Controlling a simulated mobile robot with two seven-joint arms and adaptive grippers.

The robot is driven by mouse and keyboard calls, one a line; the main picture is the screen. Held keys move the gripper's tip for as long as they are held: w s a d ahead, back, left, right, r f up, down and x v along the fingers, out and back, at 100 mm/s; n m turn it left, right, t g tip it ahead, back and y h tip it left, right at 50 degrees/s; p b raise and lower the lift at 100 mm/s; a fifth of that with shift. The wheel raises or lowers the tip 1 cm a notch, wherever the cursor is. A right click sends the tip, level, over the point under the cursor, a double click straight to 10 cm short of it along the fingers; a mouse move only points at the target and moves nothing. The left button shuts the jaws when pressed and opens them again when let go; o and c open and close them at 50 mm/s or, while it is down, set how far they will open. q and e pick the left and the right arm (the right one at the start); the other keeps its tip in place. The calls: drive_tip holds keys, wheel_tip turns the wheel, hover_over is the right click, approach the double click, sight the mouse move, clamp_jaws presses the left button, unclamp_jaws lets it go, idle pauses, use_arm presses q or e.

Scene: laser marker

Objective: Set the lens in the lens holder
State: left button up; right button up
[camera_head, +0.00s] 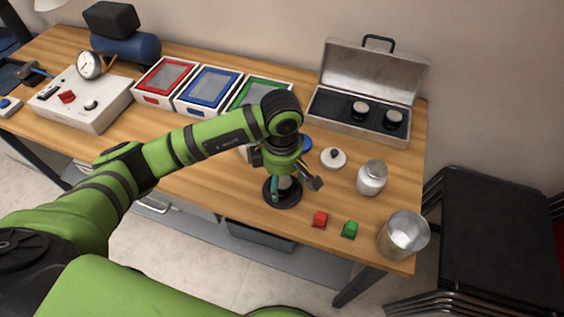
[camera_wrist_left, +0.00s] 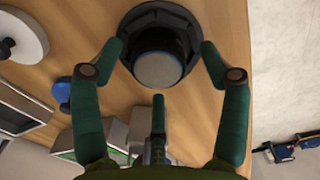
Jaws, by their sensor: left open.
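The lens (camera_wrist_left: 158,68) is a dark cylinder with a pale grey round top. It stands in the middle of the black, wide-rimmed lens holder (camera_wrist_left: 176,18), which is on the table near its front edge; whether it is fully seated I cannot tell. In the head view, the holder (camera_head: 284,202) shows below my left gripper (camera_head: 290,184), which partly hides the lens. My left gripper is open, with its fingers spread around the lens and pointing down. In the wrist view, the fingers appear apart from the lens. My right gripper is not in view.
An open metal case (camera_head: 333,127) at the back right holds two more lens-like cylinders (camera_head: 360,109). Coloured trays (camera_head: 207,91) are behind.

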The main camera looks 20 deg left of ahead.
sight(282, 183)
use_arm(q)
wheel_tip(282, 183, up, 11)
drive_tip(key=b, duration=0.2)
drive_tip(key=shift+b, duration=0.35)
